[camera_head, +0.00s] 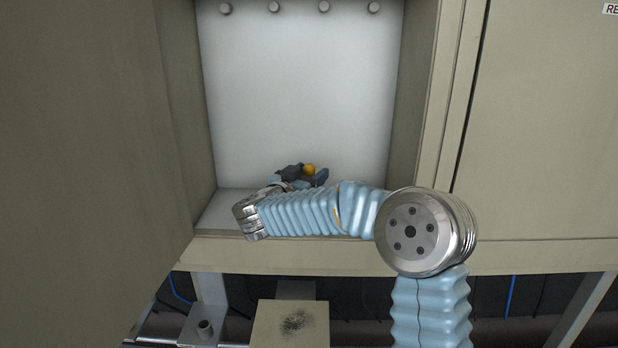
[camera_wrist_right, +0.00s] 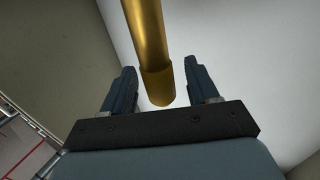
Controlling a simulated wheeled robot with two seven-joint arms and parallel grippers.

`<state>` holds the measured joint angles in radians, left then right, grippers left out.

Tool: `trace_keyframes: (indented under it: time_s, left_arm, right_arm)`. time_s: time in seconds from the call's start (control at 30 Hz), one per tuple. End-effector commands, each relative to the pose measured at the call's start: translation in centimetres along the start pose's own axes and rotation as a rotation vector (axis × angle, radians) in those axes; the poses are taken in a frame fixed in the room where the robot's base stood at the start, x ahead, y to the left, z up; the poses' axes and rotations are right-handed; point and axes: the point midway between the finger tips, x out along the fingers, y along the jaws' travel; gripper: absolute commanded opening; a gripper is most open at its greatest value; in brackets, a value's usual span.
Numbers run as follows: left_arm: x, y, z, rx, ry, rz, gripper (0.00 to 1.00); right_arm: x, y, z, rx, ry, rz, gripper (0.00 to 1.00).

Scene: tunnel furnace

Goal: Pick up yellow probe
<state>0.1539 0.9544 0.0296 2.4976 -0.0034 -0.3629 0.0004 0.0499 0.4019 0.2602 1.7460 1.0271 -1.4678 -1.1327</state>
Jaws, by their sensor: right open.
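The yellow probe (camera_wrist_right: 156,80) is a golden cylinder in the right wrist view, its rounded end between the two dark fingers of my right gripper (camera_wrist_right: 160,92). A gap shows on each side of it, so the fingers are apart from it. In the head view my right gripper (camera_head: 305,178) is inside the cabinet recess, low in front of the white back wall. A small yellow end of the probe (camera_head: 310,169) shows between the fingers there; the rest of it is hidden. My left gripper is not in view.
The recess has a pale back wall (camera_head: 300,90) with several round grey pegs (camera_head: 274,7) along its top. A beige panel (camera_head: 85,120) stands at the left and a beige cabinet front (camera_head: 550,130) at the right. A ledge (camera_head: 330,256) runs below the recess.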

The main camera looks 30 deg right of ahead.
Motion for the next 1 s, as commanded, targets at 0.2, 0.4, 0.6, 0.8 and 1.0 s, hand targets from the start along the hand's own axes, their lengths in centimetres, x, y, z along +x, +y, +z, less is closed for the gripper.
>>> trace_keyframes:
  time_s: [0.2,0.4,0.6,0.8,1.0]
  left_arm:
    - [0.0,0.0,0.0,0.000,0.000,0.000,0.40]
    - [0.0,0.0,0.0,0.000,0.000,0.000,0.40]
    - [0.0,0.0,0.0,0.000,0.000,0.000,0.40]
    - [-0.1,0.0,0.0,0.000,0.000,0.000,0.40]
    - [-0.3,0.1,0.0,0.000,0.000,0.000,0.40]
  right_arm:
    - [0.0,0.0,0.0,0.000,0.000,0.000,0.44]
    - [-0.1,0.0,0.0,0.000,0.000,0.000,0.13]
    - [-0.1,0.0,0.0,0.001,0.001,0.000,0.03]
    - [-0.1,0.0,-0.5,0.002,0.002,0.001,0.03]
    - [-0.1,0.0,-3.0,0.005,0.002,0.001,0.03]
